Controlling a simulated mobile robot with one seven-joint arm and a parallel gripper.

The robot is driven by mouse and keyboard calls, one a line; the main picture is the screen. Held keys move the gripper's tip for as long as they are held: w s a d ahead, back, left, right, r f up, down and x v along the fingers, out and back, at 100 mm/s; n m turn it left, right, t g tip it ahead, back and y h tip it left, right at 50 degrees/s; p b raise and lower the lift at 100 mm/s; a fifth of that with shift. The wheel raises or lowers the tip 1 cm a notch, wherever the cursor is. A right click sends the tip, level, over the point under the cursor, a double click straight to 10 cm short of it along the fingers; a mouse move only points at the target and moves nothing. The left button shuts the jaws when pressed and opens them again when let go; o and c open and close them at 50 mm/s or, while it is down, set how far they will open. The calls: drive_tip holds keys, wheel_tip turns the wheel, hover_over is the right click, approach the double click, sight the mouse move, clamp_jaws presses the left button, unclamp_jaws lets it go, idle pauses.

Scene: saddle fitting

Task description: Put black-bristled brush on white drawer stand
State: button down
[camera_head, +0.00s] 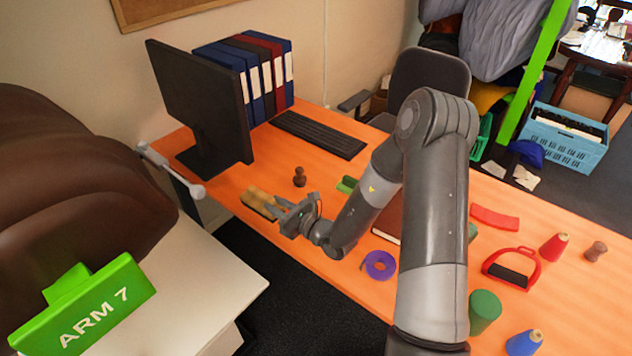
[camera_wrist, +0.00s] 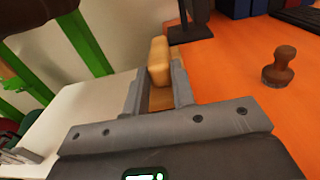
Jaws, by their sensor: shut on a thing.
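The black-bristled brush (camera_head: 258,197) has a light wooden body with a dark strip beneath it, at the near-left edge of the orange desk. My gripper (camera_head: 277,208) is shut on it. In the wrist view the brush (camera_wrist: 159,62) stands out between the two fingers (camera_wrist: 158,95); its bristles are hidden there. I cannot tell whether it touches the desk. The white drawer stand (camera_head: 205,285) is at lower left, nearer the camera than the brush and below it in the picture. Its pale top also shows left of my gripper in the wrist view (camera_wrist: 95,115).
A brown stamp-like knob (camera_head: 299,177) stands near the brush. A monitor (camera_head: 200,100) and keyboard (camera_head: 318,134) are behind. A green "ARM 7" sign (camera_head: 85,308) and brown saddle (camera_head: 75,180) are at left. Purple tape (camera_head: 379,265) lies right of my gripper. The stand's right-hand top looks clear.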

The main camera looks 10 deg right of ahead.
drive_tip(key=s+a+f+n+g+y, duration=0.35)
drive_tip(key=s+a+f+g, duration=0.3)
drive_tip(key=s+a, duration=0.35)
drive_tip(key=s+a+f+n+g+y, duration=0.2)
drive_tip(key=s+a+f+n+g, duration=0.35)
drive_tip(key=s+a+f, duration=0.4)
drive_tip(key=shift+g+h, duration=0.25)
drive_tip(key=shift+g, duration=0.05)
drive_tip(key=shift+w+a+f, duration=0.3)
drive_tip(key=shift+w+f, duration=0.05)
drive_tip(key=shift+f, duration=0.4)
drive_tip(key=shift+w+a+f, duration=0.25)
drive_tip(key=shift+w+f, duration=0.05)
drive_tip(key=shift+f, duration=0.4)
drive_tip(key=shift+w+a+f, duration=0.3)
drive_tip(key=shift+w+f, duration=0.05)
drive_tip(key=shift+f, duration=0.4)
drive_tip(key=shift+f, duration=0.5)
drive_tip(key=c, duration=1.1)
unclamp_jaws()
